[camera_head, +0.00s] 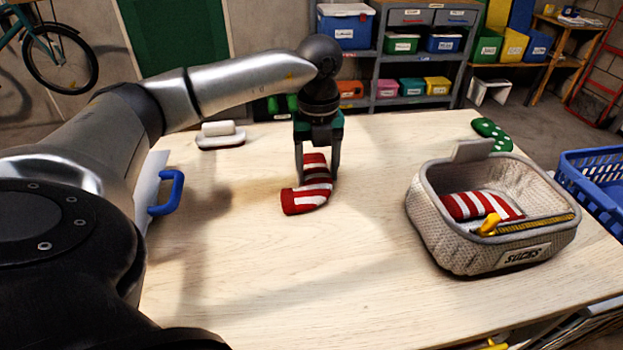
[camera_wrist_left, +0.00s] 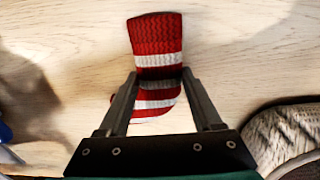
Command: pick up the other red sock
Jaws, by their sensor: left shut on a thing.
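A red sock with white stripes (camera_head: 306,197) is at the middle of the table, below my left gripper (camera_head: 318,180). My left gripper points down and is shut on this sock, with a finger on each side. In the left wrist view the sock (camera_wrist_left: 156,34) passes between the fingers of the gripper (camera_wrist_left: 158,80). I cannot tell whether it is clear of the table. Another red and white striped sock (camera_head: 470,206) lies inside the woven sock basket (camera_head: 440,238) at the right. My right gripper is not in view.
A green sock with white dots (camera_head: 492,134) lies at the table's back right edge, behind the basket. A white object (camera_head: 220,135) sits at the back left, near a blue handle (camera_head: 168,192). A blue crate (camera_head: 592,180) stands right of the table. The front middle of the table is clear.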

